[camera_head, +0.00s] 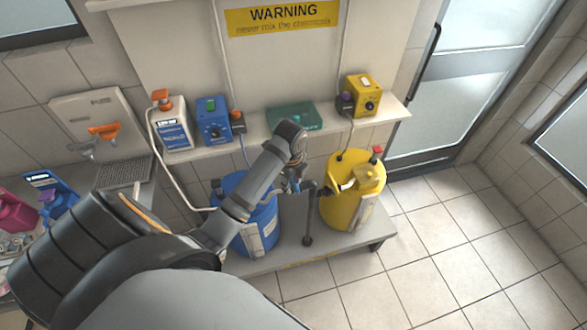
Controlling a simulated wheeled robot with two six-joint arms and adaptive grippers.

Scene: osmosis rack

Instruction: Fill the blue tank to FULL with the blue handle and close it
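The blue tank (238,190) stands on a low grey platform, left of the yellow tank (341,208). A pale label (262,237) is on its front. My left arm reaches over the blue tank and covers much of its top and front, so its level cannot be read. My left gripper (294,184) points down at the tank's right upper side, by the pipework between the tanks. I cannot tell whether its fingers are open or touching anything. The blue handle cannot be made out. My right gripper is not in view.
A wall shelf above holds a white-and-blue device (172,127), a blue device (212,122), a green case (294,116) and a yellow device (361,96). A dark upright pipe (309,222) stands between the tanks. Tiled floor (450,230) at right is clear.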

